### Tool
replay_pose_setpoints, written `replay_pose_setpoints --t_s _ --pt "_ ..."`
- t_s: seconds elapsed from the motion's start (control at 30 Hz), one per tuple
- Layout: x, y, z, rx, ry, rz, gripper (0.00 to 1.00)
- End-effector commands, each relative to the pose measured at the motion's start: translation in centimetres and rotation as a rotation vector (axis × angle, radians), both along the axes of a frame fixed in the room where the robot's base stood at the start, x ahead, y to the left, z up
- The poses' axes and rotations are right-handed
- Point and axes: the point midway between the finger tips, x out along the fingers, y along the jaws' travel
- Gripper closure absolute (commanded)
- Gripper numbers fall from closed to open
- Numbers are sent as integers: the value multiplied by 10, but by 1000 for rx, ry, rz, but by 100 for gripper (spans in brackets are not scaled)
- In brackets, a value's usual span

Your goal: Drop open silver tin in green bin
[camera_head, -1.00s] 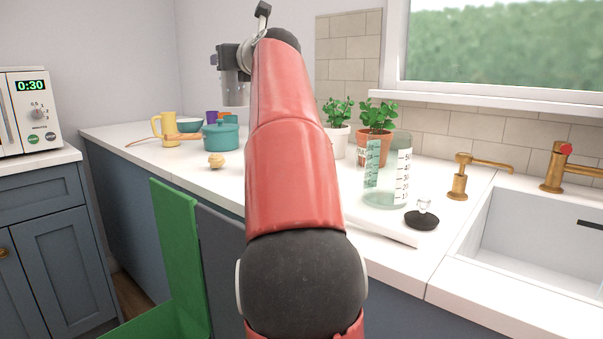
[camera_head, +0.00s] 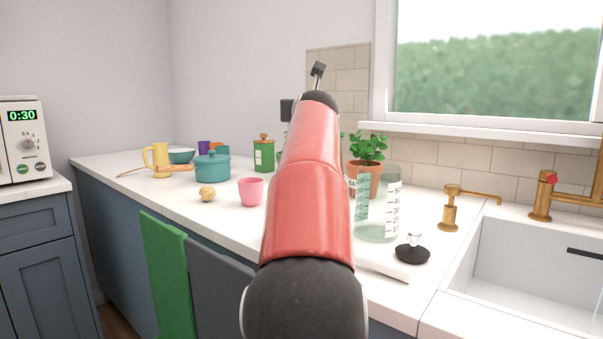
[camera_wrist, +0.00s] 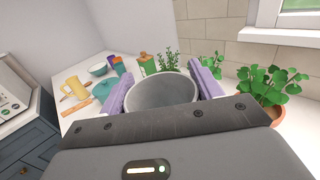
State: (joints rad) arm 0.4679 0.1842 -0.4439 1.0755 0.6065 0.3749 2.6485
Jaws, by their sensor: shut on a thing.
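My gripper (camera_wrist: 162,88) has its two purple fingers on either side of the open silver tin (camera_wrist: 163,91). It is shut on the tin and holds it up above the counter. The tin's open, empty-looking mouth faces the wrist camera. In the head view my red arm hides the tin and the fingers.
A grey panel (camera_head: 225,295) stands beside the green one. The counter holds a pink cup (camera_head: 251,191), a teal pot (camera_head: 212,167), a yellow mug (camera_head: 156,158), a green canister (camera_head: 263,155), a measuring jug (camera_head: 378,218) and a potted plant (camera_head: 367,150). The sink (camera_head: 535,255) is at right.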

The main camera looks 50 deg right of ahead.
Motion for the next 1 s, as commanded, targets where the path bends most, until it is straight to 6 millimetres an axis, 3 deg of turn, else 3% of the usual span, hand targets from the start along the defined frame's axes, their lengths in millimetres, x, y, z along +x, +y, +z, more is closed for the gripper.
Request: replay_pose_setpoints --t_s 0.1,0.3,0.5,0.77,1.0 --pt "-1 1 -31 5 0 1 69" --pt "-1 0 -70 4 -3 -1 69" --pt "0 0 -97 2 -1 -1 69" --pt "0 1 -108 -1 -1 1 69" --pt "0 0 -141 -1 -1 0 69"
